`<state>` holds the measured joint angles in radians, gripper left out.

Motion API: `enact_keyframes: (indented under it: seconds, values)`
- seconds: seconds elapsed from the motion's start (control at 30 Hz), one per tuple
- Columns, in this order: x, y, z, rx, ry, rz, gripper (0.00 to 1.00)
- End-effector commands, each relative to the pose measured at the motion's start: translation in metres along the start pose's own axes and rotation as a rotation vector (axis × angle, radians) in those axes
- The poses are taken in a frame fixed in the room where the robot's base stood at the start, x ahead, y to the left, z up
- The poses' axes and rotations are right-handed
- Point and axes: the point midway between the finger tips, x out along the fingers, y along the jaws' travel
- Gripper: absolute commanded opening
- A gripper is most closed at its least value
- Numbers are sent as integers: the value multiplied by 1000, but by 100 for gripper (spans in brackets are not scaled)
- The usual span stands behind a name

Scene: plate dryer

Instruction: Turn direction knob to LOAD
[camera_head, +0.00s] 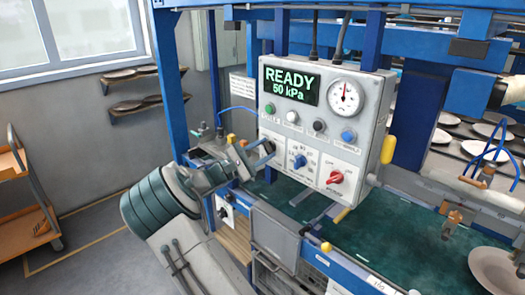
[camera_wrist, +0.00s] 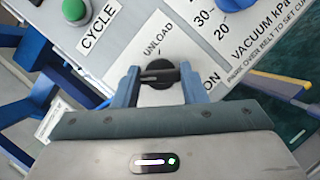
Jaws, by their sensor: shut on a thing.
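The direction knob (camera_wrist: 158,74) is black and shows in the wrist view between the two blue fingers of my gripper (camera_wrist: 161,80), which is shut on it. A light mark on the knob points toward the left of that picture. The label UNLOAD stands above the knob, and the end of another label, "ON", shows to its right. The LOAD label cannot be made out. In the head view my gripper (camera_head: 264,153) reaches the lower left of the grey control panel (camera_head: 372,150). There the knob is mostly hidden by my gripper.
A blue knob (camera_head: 299,161) and a red knob (camera_head: 335,177) sit right of my gripper. A green CYCLE button (camera_wrist: 74,10) is nearby. The display (camera_head: 290,82) reads READY 50 kPa. Blue posts and a green belt (camera_head: 375,235) surround the panel.

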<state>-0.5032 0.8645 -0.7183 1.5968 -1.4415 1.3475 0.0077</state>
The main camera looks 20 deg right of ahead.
Motion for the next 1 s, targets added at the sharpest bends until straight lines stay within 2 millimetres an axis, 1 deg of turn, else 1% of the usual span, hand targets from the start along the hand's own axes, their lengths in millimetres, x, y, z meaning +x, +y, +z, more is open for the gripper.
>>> enact_keyframes:
  seconds: [0.33,0.37,0.4,0.43,0.67,0.77,0.87,0.97,1.0]
  values:
    - [-1,0,-1,-5,1,2,15]
    - [-1,0,-1,-5,1,2,44]
    - [-1,0,-1,-4,1,2,55]
    - [-1,0,-1,-4,1,2,60]
    - [0,0,0,-3,0,1,60]
    - [-3,0,-1,-2,1,2,60]
    - [-14,-1,-2,-2,2,2,60]
    - [-32,-1,-2,-2,4,4,60]
    - [-41,-1,-3,-2,3,4,60]
